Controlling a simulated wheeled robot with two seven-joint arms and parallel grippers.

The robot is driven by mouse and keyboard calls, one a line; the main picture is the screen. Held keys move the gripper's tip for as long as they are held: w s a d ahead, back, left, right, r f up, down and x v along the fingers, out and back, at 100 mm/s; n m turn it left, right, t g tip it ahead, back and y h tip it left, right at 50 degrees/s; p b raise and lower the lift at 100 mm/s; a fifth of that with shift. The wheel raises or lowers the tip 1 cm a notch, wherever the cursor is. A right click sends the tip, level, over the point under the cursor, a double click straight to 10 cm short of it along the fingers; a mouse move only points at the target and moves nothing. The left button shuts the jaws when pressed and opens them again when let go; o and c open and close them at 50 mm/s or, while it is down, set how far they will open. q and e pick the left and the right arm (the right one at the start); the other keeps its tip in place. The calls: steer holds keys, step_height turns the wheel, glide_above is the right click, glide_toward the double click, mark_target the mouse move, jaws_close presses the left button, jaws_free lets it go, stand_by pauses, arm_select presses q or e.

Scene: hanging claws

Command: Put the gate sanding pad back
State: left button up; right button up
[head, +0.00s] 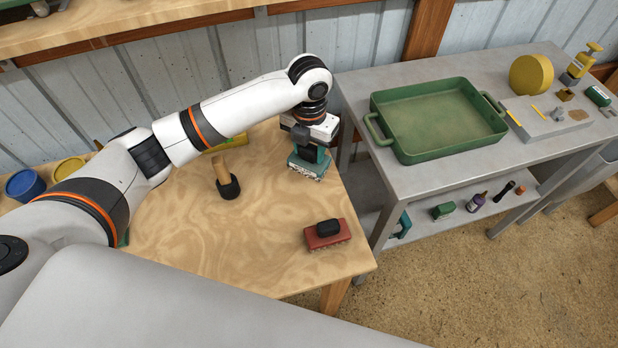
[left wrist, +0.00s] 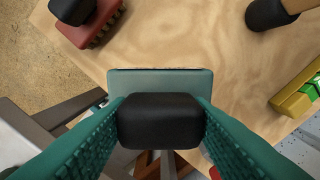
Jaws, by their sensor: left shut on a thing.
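My left gripper (head: 311,146) is at the far right edge of the wooden table, pointing down. It is shut on the black grip (left wrist: 160,121) of a teal pad-like block (head: 308,166), with a textured finger on each side. The block's flat teal plate (left wrist: 160,82) shows beyond the grip in the left wrist view. I cannot tell whether the block touches the table. A red block with a black grip (head: 328,236) sits apart near the front right corner; it also shows in the left wrist view (left wrist: 92,30). Which block is the gate sanding pad is not marked. My right gripper is not in view.
A wooden-handled tool with a black end (head: 227,182) stands mid-table (head: 200,250). The grey bench (head: 360,100) to the right holds a green tray (head: 440,115) and several small items. Its lower shelf holds several more. The front middle of the wooden table is clear.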

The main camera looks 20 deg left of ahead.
mark_target(309, 147)
arm_select(q)
step_height(309, 147, down, 8)
steer(key=shift+s+r+p, duration=0.1)
steer(key=shift+p, duration=0.5)
steer(key=shift+f, duration=0.3)
steer(key=o, duration=1.2)
steer(key=shift+f, duration=0.1)
steer(key=shift+c, duration=0.2)
step_height(309, 147, up, 12)
steer(key=shift+r+b, duration=0.15)
steer(key=shift+b, duration=0.55)
